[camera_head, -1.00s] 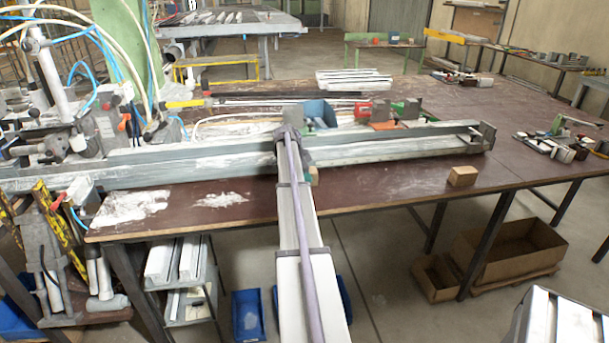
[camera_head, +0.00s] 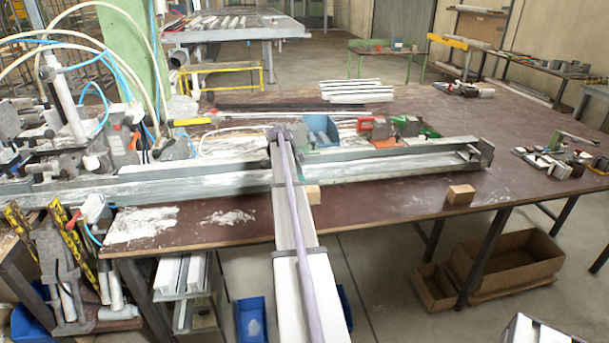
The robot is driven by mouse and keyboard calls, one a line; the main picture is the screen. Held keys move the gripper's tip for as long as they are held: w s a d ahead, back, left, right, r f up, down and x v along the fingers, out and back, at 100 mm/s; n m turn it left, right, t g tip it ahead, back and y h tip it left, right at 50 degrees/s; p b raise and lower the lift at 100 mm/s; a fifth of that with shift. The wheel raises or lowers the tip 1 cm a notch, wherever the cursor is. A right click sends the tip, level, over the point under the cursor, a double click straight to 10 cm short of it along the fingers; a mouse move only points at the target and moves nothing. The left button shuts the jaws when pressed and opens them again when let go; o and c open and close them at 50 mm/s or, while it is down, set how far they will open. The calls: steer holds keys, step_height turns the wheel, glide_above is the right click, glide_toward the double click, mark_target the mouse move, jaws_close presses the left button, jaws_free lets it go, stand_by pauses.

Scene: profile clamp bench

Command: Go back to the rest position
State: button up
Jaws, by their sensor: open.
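My arm reaches forward from the bottom middle as a long pale link with a purple tube along it. At its far end my gripper (camera_head: 286,134) is a small dark shape above the grey profile rail of the clamp bench (camera_head: 400,161). It is open, and I see nothing held in it. Its fingers are too small to make out clearly. I cannot tell whether it touches the rail. A small wooden block (camera_head: 460,194) lies on the table's front right, and another wooden block (camera_head: 312,195) sits just right of my arm.
The brown table (camera_head: 390,209) has free room at the right. A blue bin (camera_head: 322,130) and a red clamp part (camera_head: 372,125) stand behind the rail. Hoses and machinery (camera_head: 90,130) crowd the left. Cardboard boxes (camera_head: 520,255) lie on the floor below.

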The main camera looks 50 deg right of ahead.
steer(key=shift+v, duration=1)
steer(key=shift+f, duration=0.1)
steer(key=n, duration=0.2)
steer(key=shift+s+a+n, duration=0.1)
steer(key=shift+a+n, duration=0.1)
steer(key=shift+n, duration=0.1)
steer(key=s+a+n+t+y, duration=0.1)
steer(key=s+a+n, duration=0.3)
steer(key=a, duration=1.6)
steer(key=s+a+f+n+t+y, duration=0.1)
steer(key=s+a+n, duration=0.3)
steer(key=a+n, duration=0.8)
steer(key=s+a+n+t+y, duration=0.1)
steer(key=s+a+n, duration=0.3)
steer(key=a, duration=2.4)
steer(key=n, duration=0.3)
steer(key=shift+s+f+n, duration=0.15)
steer(key=shift+s+n, duration=0.25)
